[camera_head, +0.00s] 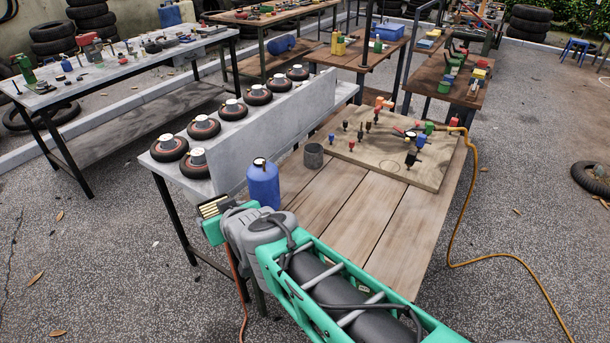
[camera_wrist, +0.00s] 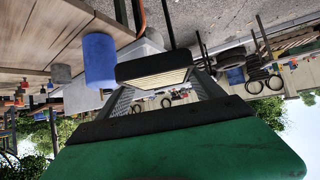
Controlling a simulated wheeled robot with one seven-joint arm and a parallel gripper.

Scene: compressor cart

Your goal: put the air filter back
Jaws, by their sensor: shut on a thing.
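The air filter is a flat block with a dark frame and cream pleats. In the head view the filter (camera_head: 212,207) is at the end of my arm, just left of the blue canister. My gripper (camera_head: 222,214) is shut on it and holds it beside the bench edge. In the wrist view the filter (camera_wrist: 155,72) sits between the two fingers of my gripper (camera_wrist: 160,84), its pleats facing the camera. The fingertips are partly hidden in the head view. I cannot make out a filter seat in either view.
The blue canister (camera_head: 263,187) stands close to the filter, with a grey cup (camera_head: 313,155) behind it. A wooden board (camera_head: 420,178) with several fittings lies on the bench. A grey panel (camera_head: 290,125) stands before several wheels. A yellow hose (camera_head: 450,225) hangs to the ground.

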